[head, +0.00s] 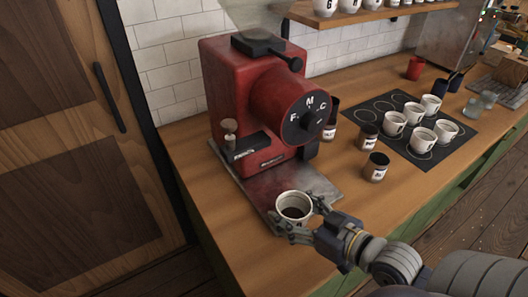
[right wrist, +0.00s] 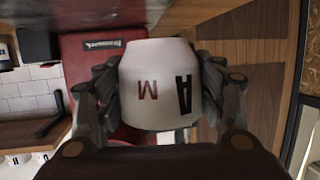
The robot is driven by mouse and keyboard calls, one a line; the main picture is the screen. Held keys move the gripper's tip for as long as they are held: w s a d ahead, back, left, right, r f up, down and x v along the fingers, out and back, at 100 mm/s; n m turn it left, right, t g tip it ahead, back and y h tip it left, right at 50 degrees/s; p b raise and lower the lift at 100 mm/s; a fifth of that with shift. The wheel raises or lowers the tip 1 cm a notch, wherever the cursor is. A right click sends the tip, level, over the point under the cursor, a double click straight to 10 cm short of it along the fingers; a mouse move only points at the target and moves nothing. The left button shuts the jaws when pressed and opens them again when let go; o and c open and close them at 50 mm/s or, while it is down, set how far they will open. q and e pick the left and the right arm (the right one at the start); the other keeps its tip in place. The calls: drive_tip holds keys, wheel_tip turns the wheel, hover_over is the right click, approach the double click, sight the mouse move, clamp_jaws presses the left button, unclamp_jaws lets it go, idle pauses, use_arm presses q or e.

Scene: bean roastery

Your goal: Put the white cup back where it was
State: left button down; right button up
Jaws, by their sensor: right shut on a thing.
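A white cup (head: 294,205) is in my right gripper (head: 299,222), at the front of the red grinder's metal tray (head: 255,184). The cup is upright, with a dark inside. I cannot tell whether its base touches the tray. In the right wrist view the cup (right wrist: 158,85) fills the space between the fingers and shows the letters A and M. A dark mat (head: 362,112) with printed circles lies on the counter to the right. Several white cups (head: 421,138) stand on it, and some circles are bare. My left gripper is not in view.
The red grinder (head: 247,100) stands behind the held cup. Dark labelled tins (head: 376,167) stand between the grinder and the mat. A red cup (head: 415,68) and glasses (head: 473,108) are farther back. A shelf (head: 345,14) with cups hangs above. The front counter strip is clear.

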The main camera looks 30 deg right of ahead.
sight(284, 205)
drive_tip(key=shift+w+f, duration=0.2)
drive_tip(key=shift+w, duration=0.1)
drive_tip(key=shift+w+d+f+n+y, duration=0.1)
drive_tip(key=shift+w+f+n+y, duration=0.3)
drive_tip(key=shift+w, duration=0.35)
drive_tip(key=shift+w+y, duration=0.3)
drive_tip(key=shift+w, duration=0.05)
drive_tip(key=a+n+y, duration=0.1)
drive_tip(key=w+a+r+n+g+y, duration=0.1)
drive_tip(key=a+n+y, duration=0.1)
drive_tip(key=shift+w+r+g, duration=0.15)
drive_tip(key=shift+r+g, duration=0.15)
drive_tip(key=shift+g, duration=0.1)
drive_tip(key=a+r+n+g+y, duration=0.1)
drive_tip(key=r+n+g, duration=0.1)
drive_tip(key=s+a+r+n+g+y, duration=0.1)
drive_tip(key=a+r+n+y, duration=0.1)
drive_tip(key=shift+a+r+g+y, duration=0.2)
drive_tip(key=shift+a+g+y, duration=0.1)
drive_tip(key=shift+g, duration=0.1)
